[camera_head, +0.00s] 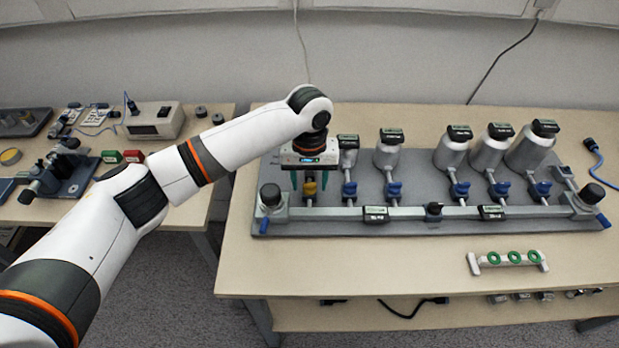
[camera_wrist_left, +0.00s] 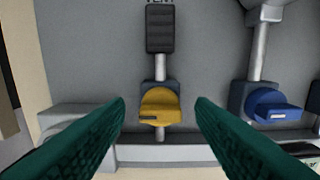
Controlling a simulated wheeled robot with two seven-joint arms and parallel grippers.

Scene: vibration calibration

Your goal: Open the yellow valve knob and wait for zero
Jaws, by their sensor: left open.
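The yellow valve knob (camera_head: 310,188) is the leftmost in a row of valves on the grey manifold board; the others have blue knobs. In the left wrist view the yellow knob (camera_wrist_left: 160,107) sits centred between the two green fingers. My left gripper (camera_head: 309,196) is open above and around the knob's sides, with a gap at each finger; whether the fingertips reach down to knob height I cannot tell. A blue knob (camera_wrist_left: 274,105) is to its right in the wrist view. My right gripper is not in view.
The grey board (camera_head: 400,224) carries several silver canisters (camera_head: 451,150), a front pipe (camera_head: 405,212) and black end caps. A rack with green rings (camera_head: 508,259) lies in front. A second table at left holds a white device (camera_head: 155,122) and a blue vise-like fixture (camera_head: 62,172).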

